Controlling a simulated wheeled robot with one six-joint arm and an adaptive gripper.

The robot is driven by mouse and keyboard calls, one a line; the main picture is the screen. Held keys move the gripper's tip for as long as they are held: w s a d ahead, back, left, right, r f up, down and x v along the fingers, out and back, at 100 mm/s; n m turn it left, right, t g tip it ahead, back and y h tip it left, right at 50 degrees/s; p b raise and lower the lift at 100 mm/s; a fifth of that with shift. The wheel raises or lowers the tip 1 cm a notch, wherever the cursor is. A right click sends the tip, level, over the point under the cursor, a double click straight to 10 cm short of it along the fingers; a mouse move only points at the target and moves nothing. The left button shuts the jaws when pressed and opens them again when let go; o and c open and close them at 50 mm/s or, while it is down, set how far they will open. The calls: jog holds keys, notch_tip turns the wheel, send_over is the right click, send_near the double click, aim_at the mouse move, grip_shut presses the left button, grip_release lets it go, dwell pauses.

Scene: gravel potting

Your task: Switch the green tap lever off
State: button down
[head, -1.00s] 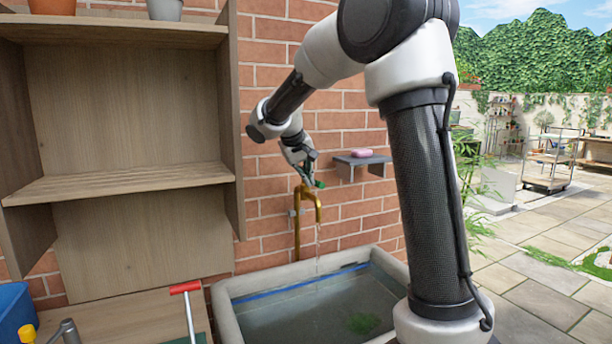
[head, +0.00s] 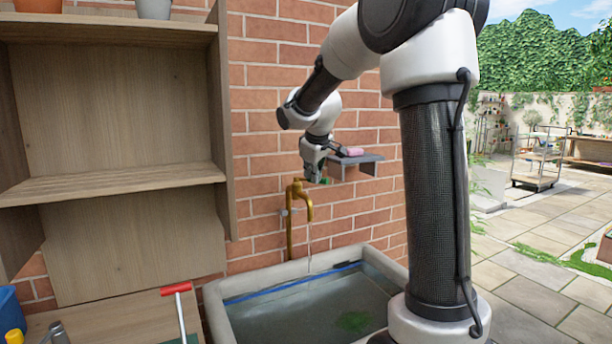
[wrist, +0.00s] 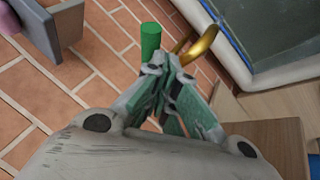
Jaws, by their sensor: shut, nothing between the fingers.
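The brass tap (head: 298,190) stands against the brick wall over the basin. Its green lever (head: 325,181) sticks out to the right of the tap top in the head view. A thin stream of water (head: 310,247) still shows below the spout. My gripper (head: 315,178) is shut and empty, just by the lever; the head view does not settle whether they touch. In the wrist view the green lever (wrist: 150,40) lies just beyond and left of my shut fingertips (wrist: 170,68), with the tap (wrist: 200,44) to their right.
A stone basin (head: 214,310) of water lies below the tap. A grey wall shelf (head: 358,159) with a pink soap (head: 352,151) is close to the right of my gripper. A wooden shelf unit (head: 110,180) stands left. A red-handled tool (head: 176,289) is at lower left.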

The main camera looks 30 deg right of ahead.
jog(key=shift+w+d, duration=0.15)
jog(key=shift+d, duration=0.4)
jog(key=shift+w+d, duration=0.15)
jog(key=shift+d, duration=0.4)
jog(key=shift+w+d+n+y, duration=0.3)
jog(key=shift+d+n+y, duration=0.1)
jog(key=shift+d+n, duration=0.3)
jog(key=shift+w+d+n+y, duration=0.75)
jog(key=shift+w+n, duration=0.3)
jog(key=shift+n, duration=0.15)
jog(key=shift+w+d+n+y, duration=0.65)
jog(key=shift+w+d+n, duration=0.15)
jog(key=shift+w+n, duration=0.35)
